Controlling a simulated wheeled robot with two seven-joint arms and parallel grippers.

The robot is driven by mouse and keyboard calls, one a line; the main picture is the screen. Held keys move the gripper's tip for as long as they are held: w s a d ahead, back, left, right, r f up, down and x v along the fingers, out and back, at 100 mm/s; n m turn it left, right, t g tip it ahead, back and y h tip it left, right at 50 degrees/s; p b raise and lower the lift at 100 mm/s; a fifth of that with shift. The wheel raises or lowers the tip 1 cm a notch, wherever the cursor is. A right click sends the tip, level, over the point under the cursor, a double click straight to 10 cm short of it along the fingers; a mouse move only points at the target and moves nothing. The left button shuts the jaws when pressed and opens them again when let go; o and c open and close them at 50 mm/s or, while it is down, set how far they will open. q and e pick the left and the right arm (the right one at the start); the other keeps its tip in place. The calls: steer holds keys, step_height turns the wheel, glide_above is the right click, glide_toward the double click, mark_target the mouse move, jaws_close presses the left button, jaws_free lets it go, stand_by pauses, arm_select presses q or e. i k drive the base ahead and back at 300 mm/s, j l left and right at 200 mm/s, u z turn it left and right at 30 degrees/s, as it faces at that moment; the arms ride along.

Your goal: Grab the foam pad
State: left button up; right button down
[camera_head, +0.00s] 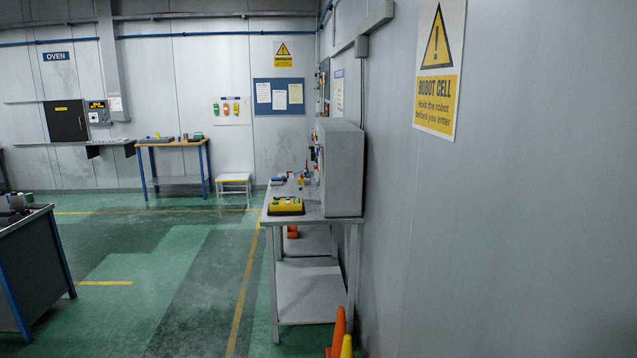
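I cannot make out a foam pad for certain in the head view. A yellow and black item (286,206) lies on the near end of the grey workbench (312,214) by the right wall; it is too small to tell what it is. Small red, blue and dark items (296,179) lie farther back on the same bench, also too small to name. Neither of my grippers is in view.
A grey cabinet (342,168) stands on the bench against the wall. Orange and yellow cones (338,335) stand at its near foot. A dark table (32,262) is at the left. A wood-topped table (172,144) and white step stool (234,179) stand far back. Green floor between is clear.

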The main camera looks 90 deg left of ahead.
mark_target(277, 180)
steer(key=u, duration=3.5)
steer(key=i+j+u, duration=0.25)
steer(key=i, duration=0.2)
steer(key=i+u, duration=0.25)
steer(key=i, duration=0.2)
steer(key=i+z, duration=0.35)
steer(key=i, duration=0.5)
steer(key=i+j+z, duration=0.1)
steer(key=i+z, duration=0.25)
steer(key=i, duration=0.55)
steer(key=i+u, duration=0.3)
steer(key=i, duration=0.55)
steer(key=i+l+u, duration=0.25)
steer(key=i, duration=0.65)
steer(key=i+z, duration=0.25)
steer(key=i, duration=0.3)
steer(key=i+j+z, duration=0.2)
steer(key=i, duration=0.4)
steer(key=i+j+z, duration=0.1)
steer(key=i+z, duration=0.15)
steer(key=i, duration=0.3)
steer(key=i+j+z, duration=0.2)
steer(key=i, duration=1.45)
steer(key=l, duration=0.1)
